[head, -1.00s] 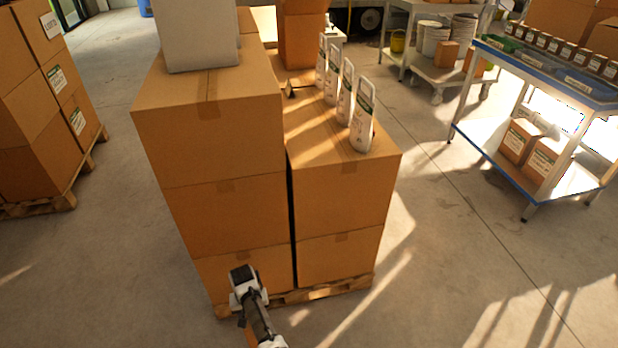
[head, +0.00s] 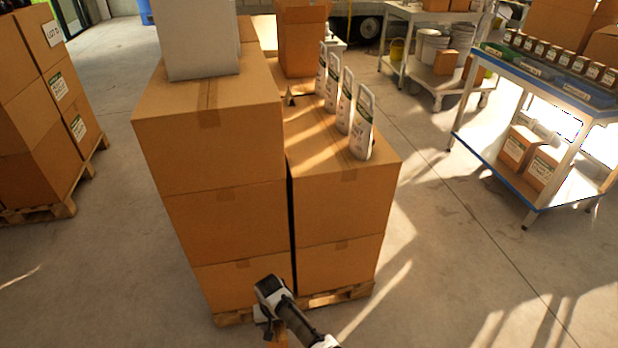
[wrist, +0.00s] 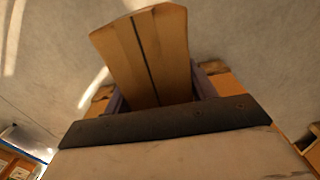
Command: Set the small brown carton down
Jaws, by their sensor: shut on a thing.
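The small brown carton (wrist: 150,55) fills the top middle of the wrist view, with a dark stripe running along its face. My gripper (wrist: 160,95) is shut on it, with one finger at each side of the carton. Bare concrete floor shows behind the carton there, and I see no surface touching it. In the head view my arm is at the bottom middle, in front of the stacked boxes. The carton and fingers cannot be made out clearly there.
Large stacked boxes (head: 225,150) stand on a wooden pallet (head: 340,295) close to my arm. Several upright white packs (head: 362,125) stand on the lower stack. A blue-edged cart (head: 490,165) is at the right, another pallet stack (head: 30,130) at the left. Floor between stack and cart is clear.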

